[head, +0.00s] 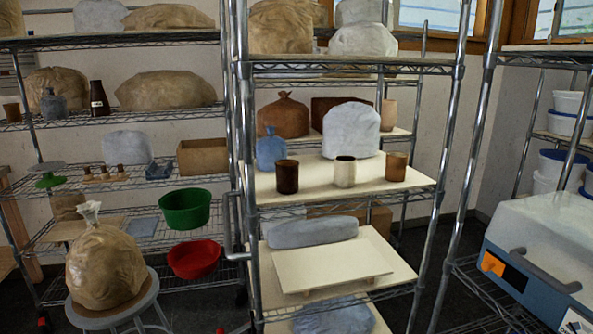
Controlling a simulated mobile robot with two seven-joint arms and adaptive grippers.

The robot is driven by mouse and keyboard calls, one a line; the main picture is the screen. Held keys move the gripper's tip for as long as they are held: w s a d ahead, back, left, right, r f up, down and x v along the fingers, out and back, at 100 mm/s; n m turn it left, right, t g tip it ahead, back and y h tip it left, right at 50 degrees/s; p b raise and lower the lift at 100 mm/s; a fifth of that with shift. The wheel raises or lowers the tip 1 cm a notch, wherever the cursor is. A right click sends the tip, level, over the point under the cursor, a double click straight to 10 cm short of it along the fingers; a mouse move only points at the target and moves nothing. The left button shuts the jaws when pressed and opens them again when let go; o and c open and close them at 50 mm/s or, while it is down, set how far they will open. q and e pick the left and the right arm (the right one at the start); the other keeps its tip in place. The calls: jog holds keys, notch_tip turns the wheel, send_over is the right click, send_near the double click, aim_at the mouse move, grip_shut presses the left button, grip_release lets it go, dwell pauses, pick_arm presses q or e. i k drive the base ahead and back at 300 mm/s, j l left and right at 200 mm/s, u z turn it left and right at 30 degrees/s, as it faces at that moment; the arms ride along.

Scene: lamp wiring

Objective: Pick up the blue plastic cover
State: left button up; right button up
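Neither of my grippers shows in the head view. I cannot tell for sure which thing is the blue plastic cover. A crumpled pale blue plastic-like bundle (333,316) lies on the lowest visible board of the middle rack, partly cut off by the frame. A long grey-blue wrapped roll (312,231) lies on the board above it. A pale bluish-white wrapped lump (351,130) stands on the middle shelf. A flat bluish piece (143,226) lies on the left rack.
Wire racks fill the view, with dark floor between them. A brown bag sits on a stool (149,290) at the front left. Green (185,209) and red (194,259) bowls are beside the middle rack. A white-and-blue machine (546,250) stands at right.

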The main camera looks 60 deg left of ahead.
aim_at(272, 148)
jog(key=u, duration=1.7)
